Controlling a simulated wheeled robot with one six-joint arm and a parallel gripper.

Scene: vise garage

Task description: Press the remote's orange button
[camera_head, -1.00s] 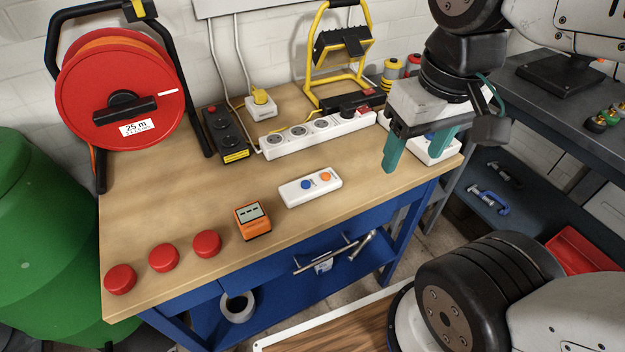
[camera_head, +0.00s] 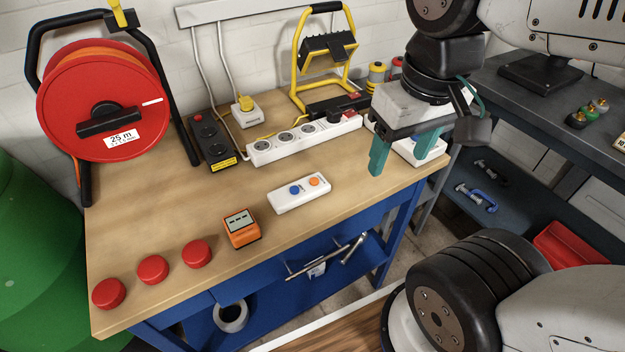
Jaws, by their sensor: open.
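The remote (camera_head: 299,194) is a small white box lying on the wooden workbench (camera_head: 150,220), near its front edge. It has a blue button (camera_head: 294,190) on the left and an orange button (camera_head: 314,182) on the right. My gripper (camera_head: 398,158) has two teal fingers pointing down, spread apart with nothing between them. It is to the right of the remote, above the right part of the bench, and apart from the remote.
A white power strip (camera_head: 305,139) lies behind the remote. An orange meter (camera_head: 241,229) and three red caps (camera_head: 152,269) are to the left. A red cable reel (camera_head: 75,85) and yellow work lamp (camera_head: 325,50) stand at the back. Bare wood surrounds the remote.

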